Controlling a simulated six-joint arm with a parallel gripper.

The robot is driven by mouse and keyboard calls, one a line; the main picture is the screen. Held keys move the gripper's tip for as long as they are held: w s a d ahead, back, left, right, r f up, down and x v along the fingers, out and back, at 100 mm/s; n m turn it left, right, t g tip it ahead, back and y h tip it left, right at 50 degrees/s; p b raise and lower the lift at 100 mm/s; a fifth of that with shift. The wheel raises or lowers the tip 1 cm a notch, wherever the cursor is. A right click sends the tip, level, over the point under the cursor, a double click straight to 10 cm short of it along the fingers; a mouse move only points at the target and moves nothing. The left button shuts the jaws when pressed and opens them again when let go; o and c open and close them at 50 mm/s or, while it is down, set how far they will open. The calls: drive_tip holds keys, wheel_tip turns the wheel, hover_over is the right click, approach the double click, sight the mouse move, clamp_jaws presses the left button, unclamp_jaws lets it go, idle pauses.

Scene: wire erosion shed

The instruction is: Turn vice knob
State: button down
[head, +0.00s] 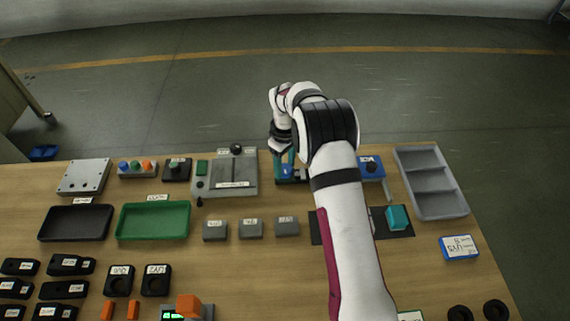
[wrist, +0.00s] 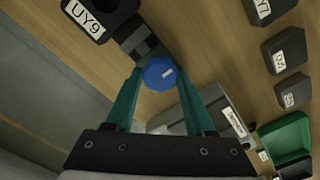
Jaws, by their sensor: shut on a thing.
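The blue vice knob (wrist: 159,73) has a small white mark on its face and sits between my green fingertips in the wrist view. My gripper (wrist: 160,78) is shut on the knob, with one finger on each side. In the head view my gripper (head: 284,164) reaches down at the back of the bench, and a bit of the blue knob (head: 287,171) shows there. The grey vice (wrist: 138,42) shows partly beside the knob in the wrist view. In the head view my arm and fingers hide much of it.
A grey plate fixture (head: 234,187) stands close on the left. A blue device (head: 371,168) and a grey divided tray (head: 443,205) are to the right. Several small grey labelled blocks (head: 251,228) and a green tray (head: 154,205) lie in front and left.

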sight(285, 169)
idle(0.4)
drive_tip(key=shift+c, duration=1.3)
unclamp_jaws()
drive_tip(key=shift+r, duration=0.1)
wheel_tip(285, 169, up, 16)
